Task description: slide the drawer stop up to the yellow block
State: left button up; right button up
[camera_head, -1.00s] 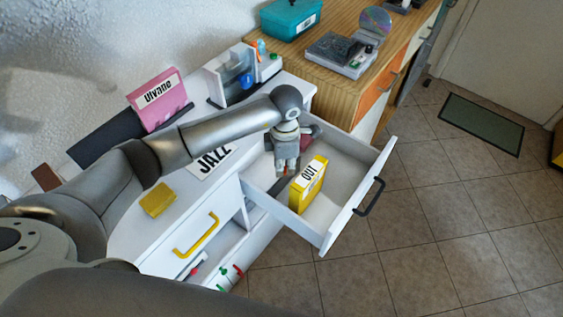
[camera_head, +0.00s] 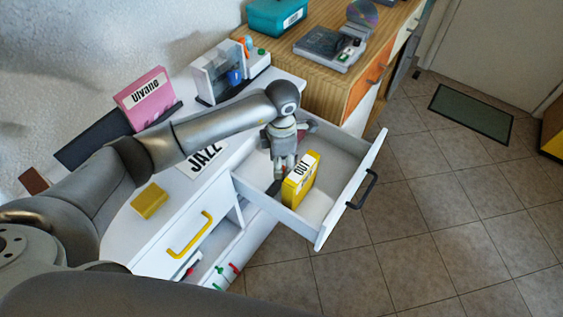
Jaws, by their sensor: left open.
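A yellow block (camera_head: 304,190) labelled OUT stands upright in the open white drawer (camera_head: 347,170). My left gripper (camera_head: 282,176) is open and points down inside the drawer, just left of the yellow block. A dark piece (camera_head: 273,188), which seems to be the drawer stop, shows low beside the gripper's fingertips and left of the block. The gripper hides part of it, so I cannot tell whether it touches the block or the fingers. My right gripper is not in view.
The drawer front with its dark handle (camera_head: 363,190) sticks out over the tiled floor. A smaller yellow block (camera_head: 149,201) and a JAZZ card (camera_head: 203,159) lie on the white top. A pink Ulvane sleeve (camera_head: 145,98) stands at the back. A wooden cabinet adjoins on the right.

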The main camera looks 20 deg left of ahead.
pick_arm(q)
notch_tip(320, 180, up, 11)
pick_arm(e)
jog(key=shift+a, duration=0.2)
pick_arm(q)
jog(key=shift+r, duration=0.1)
